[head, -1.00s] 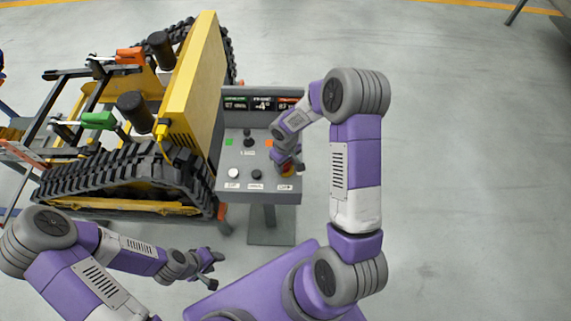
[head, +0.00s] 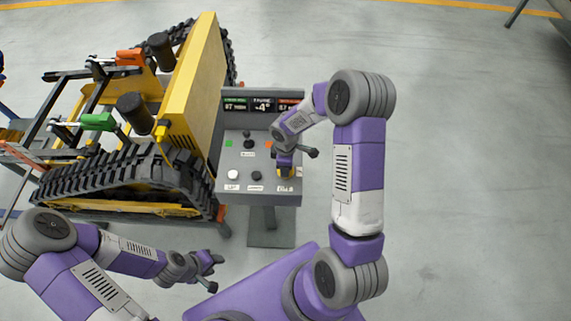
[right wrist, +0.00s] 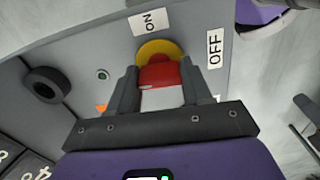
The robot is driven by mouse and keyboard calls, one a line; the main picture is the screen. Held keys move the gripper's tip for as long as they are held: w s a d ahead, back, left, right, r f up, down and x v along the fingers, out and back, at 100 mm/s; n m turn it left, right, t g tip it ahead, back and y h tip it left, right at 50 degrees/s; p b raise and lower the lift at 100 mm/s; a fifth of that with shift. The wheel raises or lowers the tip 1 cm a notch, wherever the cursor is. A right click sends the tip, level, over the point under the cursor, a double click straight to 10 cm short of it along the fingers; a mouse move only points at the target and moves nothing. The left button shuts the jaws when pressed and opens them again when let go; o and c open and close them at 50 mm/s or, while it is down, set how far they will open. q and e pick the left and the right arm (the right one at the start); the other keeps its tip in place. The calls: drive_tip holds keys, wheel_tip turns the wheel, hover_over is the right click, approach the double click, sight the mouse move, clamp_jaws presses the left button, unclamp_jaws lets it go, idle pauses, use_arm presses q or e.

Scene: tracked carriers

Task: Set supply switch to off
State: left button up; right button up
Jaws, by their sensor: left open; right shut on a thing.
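The supply switch is a red knob (right wrist: 158,72) on a round yellow plate (right wrist: 150,48), set in a grey console (head: 228,187). In the right wrist view, an ON label (right wrist: 150,21) is above it and an OFF label (right wrist: 215,48) is to its right. My right gripper (right wrist: 158,92) is shut on the red knob, one finger on each side. In the head view, my right gripper (head: 285,171) hides most of the switch at the console's right front. The knob's exact pointing is unclear. My left gripper (head: 214,272) is open and empty, low and left of the console.
A yellow tracked carrier (head: 190,85) stands close on the console's left. The console also bears a black joystick (head: 248,141), a white button (head: 233,174), a black knob (head: 256,176) and a display (head: 262,104). The floor to the right is clear.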

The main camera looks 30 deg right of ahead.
drive_tip(key=shift+n, duration=0.4)
drive_tip(key=o, duration=1.1)
drive_tip(key=shift+c, duration=0.2)
wheel_tip(320, 180, up, 8)
drive_tip(key=shift+f, duration=0.2)
drive_tip(key=shift+s, duration=0.1)
